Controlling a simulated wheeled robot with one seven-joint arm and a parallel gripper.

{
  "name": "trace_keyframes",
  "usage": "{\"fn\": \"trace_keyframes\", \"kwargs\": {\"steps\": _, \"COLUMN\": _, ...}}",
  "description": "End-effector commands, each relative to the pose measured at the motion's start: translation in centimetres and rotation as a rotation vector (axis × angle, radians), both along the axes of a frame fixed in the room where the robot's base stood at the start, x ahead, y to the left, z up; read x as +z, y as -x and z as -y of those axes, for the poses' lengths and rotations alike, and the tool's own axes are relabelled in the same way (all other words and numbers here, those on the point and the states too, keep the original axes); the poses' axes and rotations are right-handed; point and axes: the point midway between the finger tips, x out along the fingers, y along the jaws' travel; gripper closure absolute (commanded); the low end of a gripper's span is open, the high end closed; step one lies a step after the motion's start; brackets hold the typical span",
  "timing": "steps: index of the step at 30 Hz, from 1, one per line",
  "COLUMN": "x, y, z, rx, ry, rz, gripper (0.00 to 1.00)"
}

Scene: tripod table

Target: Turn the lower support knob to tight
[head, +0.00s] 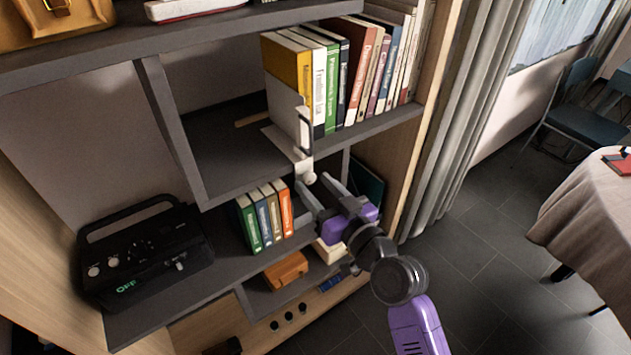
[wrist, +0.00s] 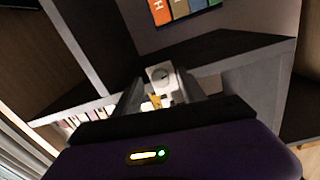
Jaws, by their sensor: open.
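A grey bookend-like support (head: 283,112) stands at the left end of the upper row of books, with a pale clamp (head: 303,165) gripping the shelf's front edge. The lower support knob (head: 308,178) is a small pale round part under the clamp. In the wrist view a white block with a round face (wrist: 160,74) shows just beyond the fingers, and a small yellow part lies below it. My gripper (head: 318,188) is open just below and right of the knob. In the wrist view its fingers (wrist: 158,92) lie either side of the white block; I cannot tell whether they touch it.
The shelf board (head: 245,180) runs just above my gripper. Several upright books (head: 265,214) stand on the lower shelf to the left, near my fingers. A black radio-like device (head: 140,250) marked OFF sits further left. An orange-brown box (head: 286,270) lies below.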

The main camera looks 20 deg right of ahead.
Motion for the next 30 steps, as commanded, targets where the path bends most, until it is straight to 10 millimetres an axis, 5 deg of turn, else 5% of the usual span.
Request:
{"fn": "trace_keyframes", "kwargs": {"steps": 11, "x": 0.00, "y": -0.66, "z": -0.18, "rx": -0.001, "ry": 0.001, "rz": 0.001, "gripper": 0.51}}
{"fn": "trace_keyframes", "kwargs": {"steps": 18, "x": 0.01, "y": -0.64, "z": -0.16, "rx": -0.001, "ry": 0.001, "rz": 0.001, "gripper": 0.99}}
{"fn": "trace_keyframes", "kwargs": {"steps": 30, "x": 0.10, "y": -0.63, "z": -0.16, "rx": -0.001, "ry": -0.043, "rz": -0.013, "gripper": 1.00}}
